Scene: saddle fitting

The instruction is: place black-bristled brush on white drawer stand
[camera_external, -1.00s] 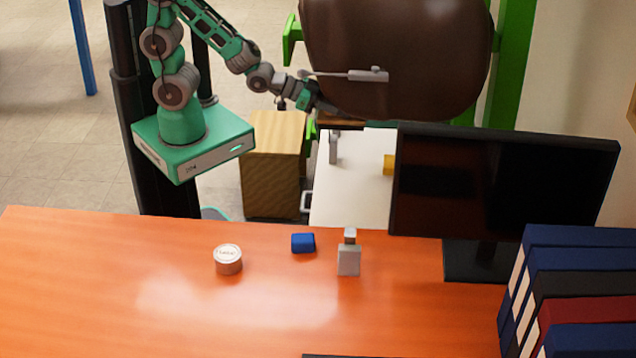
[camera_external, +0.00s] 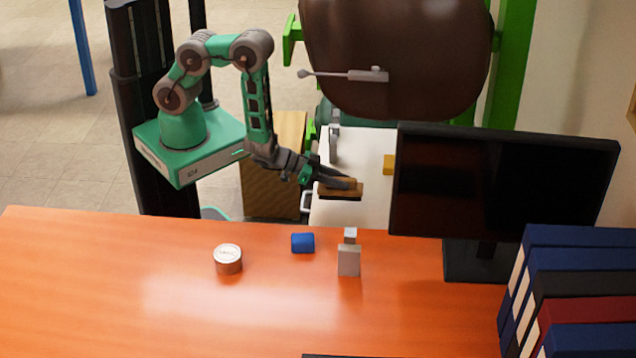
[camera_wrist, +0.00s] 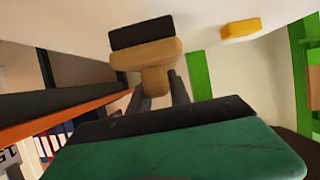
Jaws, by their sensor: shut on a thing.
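The brush (camera_external: 341,190) has a tan wooden body with dark bristles on its underside. My gripper (camera_external: 335,182) is shut on it and holds it over the near left part of the white drawer stand's top (camera_external: 352,148). In the wrist view the brush (camera_wrist: 146,54) sits between my fingertips (camera_wrist: 158,88), bristles facing the white surface (camera_wrist: 200,27). I cannot tell whether the bristles touch the top. Part of the stand is hidden behind the monitor and the desk.
A yellow block (camera_external: 389,165) and a grey upright tool (camera_external: 335,143) are on the white top. The monitor (camera_external: 500,185) stands close on the right. The orange desk (camera_external: 120,290) is in front, with a tin (camera_external: 228,259), blue block (camera_external: 302,243) and grey bottle (camera_external: 349,260). A brown saddle (camera_external: 400,60) is behind.

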